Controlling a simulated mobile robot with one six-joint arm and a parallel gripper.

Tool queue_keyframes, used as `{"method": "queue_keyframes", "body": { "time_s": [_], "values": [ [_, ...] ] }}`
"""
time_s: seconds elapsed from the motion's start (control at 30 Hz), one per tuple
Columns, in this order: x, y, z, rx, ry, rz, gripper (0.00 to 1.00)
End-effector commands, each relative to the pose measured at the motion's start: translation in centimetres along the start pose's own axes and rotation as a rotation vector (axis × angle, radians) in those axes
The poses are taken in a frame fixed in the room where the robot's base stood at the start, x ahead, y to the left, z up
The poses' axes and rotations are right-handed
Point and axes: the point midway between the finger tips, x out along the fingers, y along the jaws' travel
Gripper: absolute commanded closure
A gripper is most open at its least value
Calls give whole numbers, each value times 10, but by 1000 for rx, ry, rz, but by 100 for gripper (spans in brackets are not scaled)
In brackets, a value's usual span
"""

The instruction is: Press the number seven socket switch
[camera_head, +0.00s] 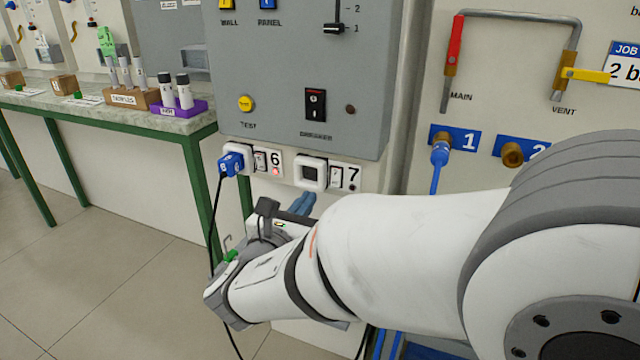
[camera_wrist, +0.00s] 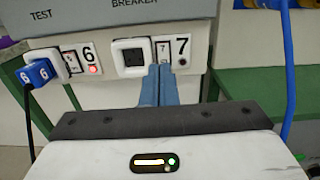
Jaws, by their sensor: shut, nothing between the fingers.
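The number seven socket (camera_head: 311,174) is a white-framed empty outlet under the grey panel. Its small rocker switch (camera_head: 336,176) sits between the outlet and the "7" label, and the lamp beside it is dark. In the wrist view the switch (camera_wrist: 163,50) shows just above my fingertips, which cover its lower part. My gripper (camera_wrist: 160,68) is shut and empty, its two blue-grey fingers side by side, pointing at the switch. In the head view the fingers (camera_head: 303,202) show below socket seven. I cannot tell whether they touch the switch.
Socket six, left of seven, holds a blue plug (camera_head: 231,163) with a black cable; its lamp (camera_head: 276,171) glows red. A breaker switch (camera_head: 315,104) and yellow test button (camera_head: 245,103) are above. A blue hose (camera_head: 437,170) hangs at right. A green-framed bench (camera_head: 110,110) stands left.

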Motion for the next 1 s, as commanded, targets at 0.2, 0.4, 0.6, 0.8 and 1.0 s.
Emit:
{"method": "queue_keyframes", "body": {
  "time_s": [0.2, 0.4, 0.6, 0.8, 1.0],
  "values": [
    [-20, 0, 3, 0, 1, 2, 100],
    [-22, 0, 3, 0, 0, 0, 100],
    [-20, -2, 4, 3, 4, -6, 100],
    [4, -65, 24, 147, 136, -206, 100],
    [7, -189, 44, 576, 377, -684, 100]
  ]
}}
